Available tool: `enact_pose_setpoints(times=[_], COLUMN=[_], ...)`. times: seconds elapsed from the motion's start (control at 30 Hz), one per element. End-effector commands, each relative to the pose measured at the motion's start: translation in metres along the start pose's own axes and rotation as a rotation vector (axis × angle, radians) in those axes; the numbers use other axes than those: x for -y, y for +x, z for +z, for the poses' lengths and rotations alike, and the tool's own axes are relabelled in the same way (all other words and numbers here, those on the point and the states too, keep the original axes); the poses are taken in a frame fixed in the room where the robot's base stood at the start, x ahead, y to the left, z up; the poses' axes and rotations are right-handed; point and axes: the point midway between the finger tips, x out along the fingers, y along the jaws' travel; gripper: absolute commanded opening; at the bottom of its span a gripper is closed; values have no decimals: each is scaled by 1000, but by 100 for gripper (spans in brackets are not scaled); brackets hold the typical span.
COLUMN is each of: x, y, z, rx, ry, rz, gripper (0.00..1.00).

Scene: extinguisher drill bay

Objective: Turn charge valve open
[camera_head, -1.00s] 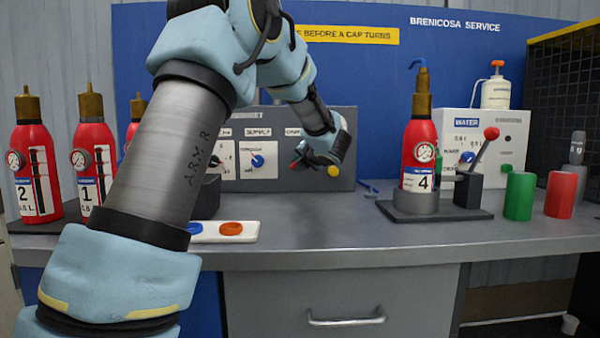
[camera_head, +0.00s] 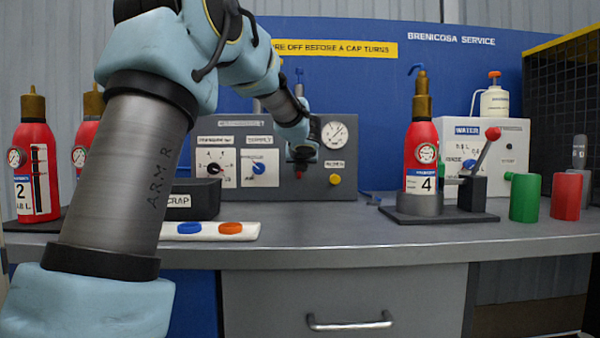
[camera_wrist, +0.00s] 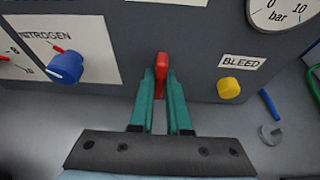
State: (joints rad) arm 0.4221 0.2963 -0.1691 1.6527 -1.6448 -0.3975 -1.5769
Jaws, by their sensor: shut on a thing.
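The charge valve's red handle (camera_wrist: 161,66) sits on the grey panel between the blue nitrogen knob (camera_wrist: 66,67) and the yellow bleed button (camera_wrist: 229,88). In the wrist view my gripper (camera_wrist: 161,82) has its two teal fingers on either side of the handle, shut on it. The handle stands roughly upright in that view. In the head view my gripper (camera_head: 301,160) is at the panel's front, and the dark wrist end hides most of the handle. A label above the handle is cut off at the top edge of the wrist view.
A pressure gauge (camera_head: 335,134) is on the panel's upper right. A black scrap bin (camera_head: 193,198) and a white tray (camera_head: 210,231) with blue and orange discs stand in front to the left. Extinguisher 4 (camera_head: 421,158) stands in a holder to the right. The counter between is mostly clear.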

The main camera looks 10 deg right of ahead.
Motion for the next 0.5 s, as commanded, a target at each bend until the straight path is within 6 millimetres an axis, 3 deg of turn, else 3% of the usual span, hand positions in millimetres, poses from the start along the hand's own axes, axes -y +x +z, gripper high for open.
enact_pose_setpoints(times=[0.5], x=[1], y=[0], z=[-1], rx=[-2], ry=[-41], rz=[-18], gripper=[0])
